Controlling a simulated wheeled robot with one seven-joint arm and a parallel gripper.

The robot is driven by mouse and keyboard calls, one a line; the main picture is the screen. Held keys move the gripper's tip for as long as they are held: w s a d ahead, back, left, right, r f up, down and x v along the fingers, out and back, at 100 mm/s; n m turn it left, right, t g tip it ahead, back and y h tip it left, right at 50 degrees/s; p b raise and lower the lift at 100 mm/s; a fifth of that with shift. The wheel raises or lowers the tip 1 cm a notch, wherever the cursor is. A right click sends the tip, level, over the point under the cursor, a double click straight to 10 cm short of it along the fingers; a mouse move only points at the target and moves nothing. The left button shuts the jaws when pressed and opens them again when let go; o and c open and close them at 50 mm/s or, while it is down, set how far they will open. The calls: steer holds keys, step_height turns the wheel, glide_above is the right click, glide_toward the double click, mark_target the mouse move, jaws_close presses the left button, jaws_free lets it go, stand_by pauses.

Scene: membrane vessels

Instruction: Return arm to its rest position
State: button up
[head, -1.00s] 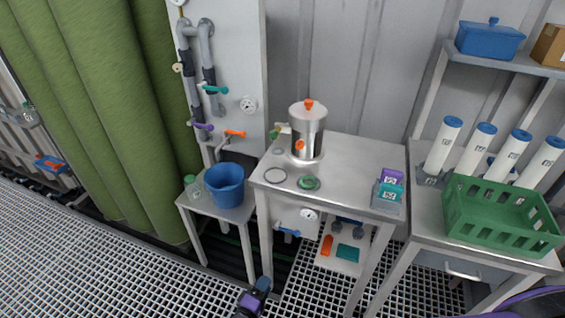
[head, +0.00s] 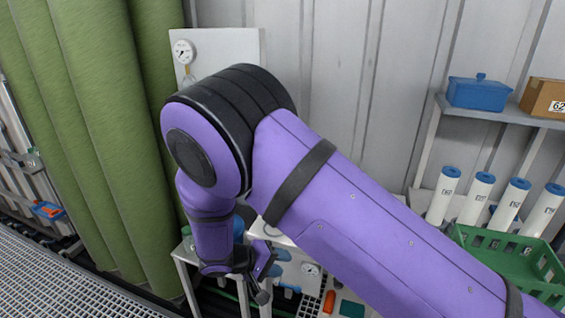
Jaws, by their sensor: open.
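My purple arm crosses the head view from the lower right, bends at a large black-and-purple joint, and drops to my gripper (head: 283,268) at lower centre. My gripper is small here and partly blends with blue parts behind it. Its jaws are apart, and I see nothing held between them.
A green crate (head: 505,256) and several white cylinders with blue caps (head: 478,198) stand on the right bench. A blue box (head: 478,93) and a cardboard carton (head: 545,98) sit on the shelf above. Green curtains (head: 90,130) hang at left. Open grating floor (head: 60,280) lies at lower left.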

steer(key=s+d+r+m+g+y, duration=0.1)
steer(key=d+r+m+g+y, duration=0.15)
steer(key=d+r, duration=0.9)
steer(key=s+d+r+m+g+y, duration=0.15)
steer(key=d+r+y, duration=0.4)
steer(key=r, duration=1.05)
steer(key=s+d+r+t+y, duration=0.1)
steer(key=s+d+r+t, duration=0.1)
steer(key=s+d+r, duration=0.4)
steer(key=s+d+r+m+t+y, duration=0.1)
steer(key=s+d+r, duration=0.5)
steer(key=s, duration=0.7)
steer(key=shift+s+d+t+y, duration=0.15)
steer(key=shift+d+t+y, duration=0.25)
steer(key=shift+d+t, duration=0.65)
